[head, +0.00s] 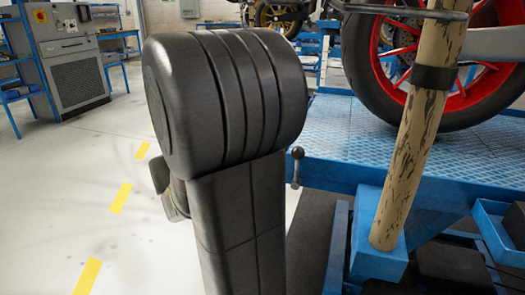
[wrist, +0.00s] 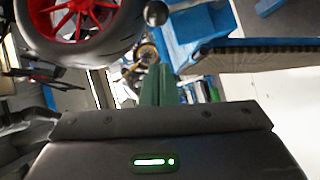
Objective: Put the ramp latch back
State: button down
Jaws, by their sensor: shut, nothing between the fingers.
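In the head view a small lever with a dark ball knob (head: 297,153) stands at the near left edge of the blue platform; it looks like the ramp latch. Its short grey shaft points down, and my arm stands just left of it. In the wrist view a dark ball knob (wrist: 157,14) shows at the top, beyond my gripper (wrist: 158,72). My gripper's green fingers are together and empty, apart from the knob. The head view does not show my gripper; my arm covers much of the middle. Whether the latch is seated cannot be told.
The blue platform (head: 330,130) carries a motorcycle wheel with a red rim (head: 470,85). A worn wooden pole (head: 415,140) leans up from a blue block at the right. A grey cabinet (head: 75,75) stands back left. The floor at left is clear, with yellow dashes.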

jog(key=p+v, duration=0.1)
jog(key=v, duration=0.5)
jog(key=shift+a+f, duration=0.1)
dwell(0.3)
